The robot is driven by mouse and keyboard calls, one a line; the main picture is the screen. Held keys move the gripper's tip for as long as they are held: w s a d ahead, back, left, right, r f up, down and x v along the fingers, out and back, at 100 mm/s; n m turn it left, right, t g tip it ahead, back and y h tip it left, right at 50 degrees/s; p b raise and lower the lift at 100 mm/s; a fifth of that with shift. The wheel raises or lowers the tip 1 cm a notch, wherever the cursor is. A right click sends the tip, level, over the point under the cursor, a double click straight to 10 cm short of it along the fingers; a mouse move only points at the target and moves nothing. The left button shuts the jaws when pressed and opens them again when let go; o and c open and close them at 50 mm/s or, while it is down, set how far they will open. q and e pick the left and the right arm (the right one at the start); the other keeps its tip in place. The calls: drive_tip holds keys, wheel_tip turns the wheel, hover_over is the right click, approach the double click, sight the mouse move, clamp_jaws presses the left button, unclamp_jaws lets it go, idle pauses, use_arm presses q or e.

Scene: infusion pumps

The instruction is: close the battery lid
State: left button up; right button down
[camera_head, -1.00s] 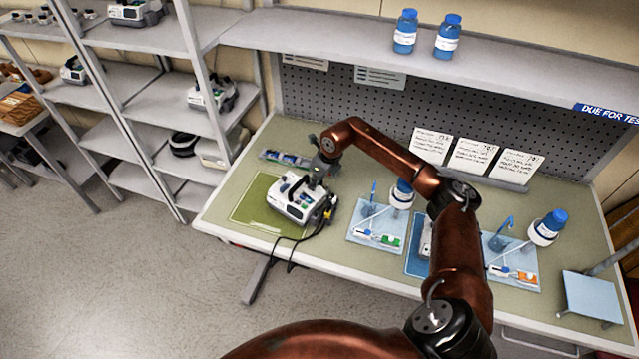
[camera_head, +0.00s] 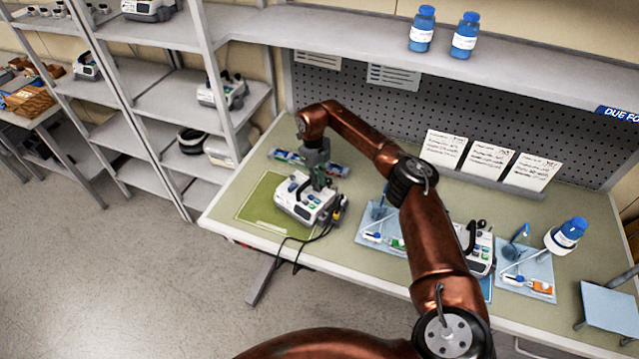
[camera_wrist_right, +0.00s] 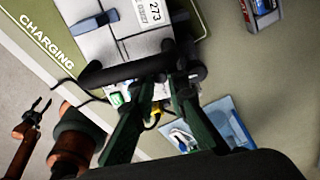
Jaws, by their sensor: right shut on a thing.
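A white and grey infusion pump (camera_head: 300,201) with a black handle stands on the green mat (camera_head: 258,214). It also shows in the right wrist view (camera_wrist_right: 125,35), labelled 273. My right gripper (camera_head: 318,182) reaches down onto the pump's handle side. In the right wrist view its dark green fingers (camera_wrist_right: 160,92) are at the black handle (camera_wrist_right: 125,69) and shut on it, though the contact is partly hidden. I cannot make out the battery lid. My left gripper (camera_wrist_right: 39,106) shows only in the right wrist view, away from the pump over the floor, with its fingers spread and empty.
A dark cable (camera_head: 306,238) hangs from the pump over the table's front edge. Battery-like packs (camera_head: 312,163) lie behind it. Blue trays (camera_head: 528,272), a second pump (camera_head: 474,249) and a blue-capped bottle (camera_head: 567,235) stand to the right. A shelf unit (camera_head: 185,140) stands at the left.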

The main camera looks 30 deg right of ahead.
drive_tip(key=shift+a+f, duration=0.1)
drive_tip(key=shift+f, duration=0.05)
drive_tip(key=c, duration=1.9)
unclamp_jaws()
